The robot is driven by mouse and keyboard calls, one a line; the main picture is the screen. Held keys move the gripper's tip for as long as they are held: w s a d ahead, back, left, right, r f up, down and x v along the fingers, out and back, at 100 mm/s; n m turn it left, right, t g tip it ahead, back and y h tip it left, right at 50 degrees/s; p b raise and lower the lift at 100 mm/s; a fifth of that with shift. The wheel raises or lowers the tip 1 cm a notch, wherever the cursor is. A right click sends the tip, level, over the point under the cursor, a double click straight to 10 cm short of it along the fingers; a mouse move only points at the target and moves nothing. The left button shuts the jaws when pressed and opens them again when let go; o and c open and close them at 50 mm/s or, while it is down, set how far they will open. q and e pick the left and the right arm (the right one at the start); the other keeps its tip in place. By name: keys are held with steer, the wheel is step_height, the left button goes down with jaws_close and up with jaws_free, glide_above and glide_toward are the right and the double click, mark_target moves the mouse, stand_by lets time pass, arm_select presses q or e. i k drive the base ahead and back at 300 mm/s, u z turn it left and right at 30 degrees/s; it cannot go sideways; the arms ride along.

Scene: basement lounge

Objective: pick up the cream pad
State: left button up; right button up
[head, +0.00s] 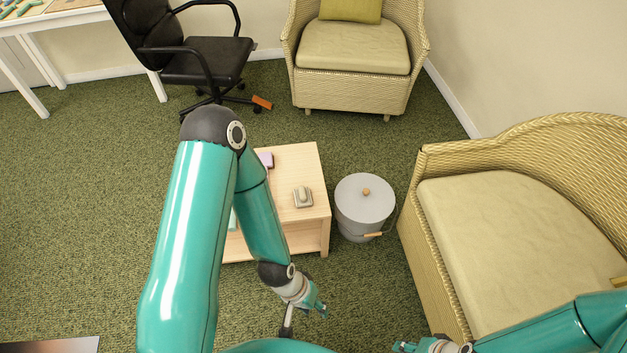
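A small cream-and-grey block-like item (303,197), possibly the cream pad, lies on the right part of the low wooden table (298,165). A greenish piece shows on its top; it is too small to be sure what it is. My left gripper (305,322) is in front of the table, nearer to me, with its fingers apart and nothing seen between them. My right gripper (408,347) is at the bottom edge, right of the left one, and partly cut off. Its finger opening cannot be made out. My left arm hides the table's left part.
A grey lidded bin (364,203) stands right of the table. A purple item (266,159) lies on the tabletop. Wicker armchairs stand behind (352,50) and at right (500,230). A black office chair (205,60) is at back left. Green carpet is clear at left.

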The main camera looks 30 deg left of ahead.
mark_target(303, 198)
steer(key=z, duration=0.9)
steer(key=i, duration=0.2)
steer(key=u, duration=2.75)
steer(key=i, duration=1)
steer(key=z, duration=0.2)
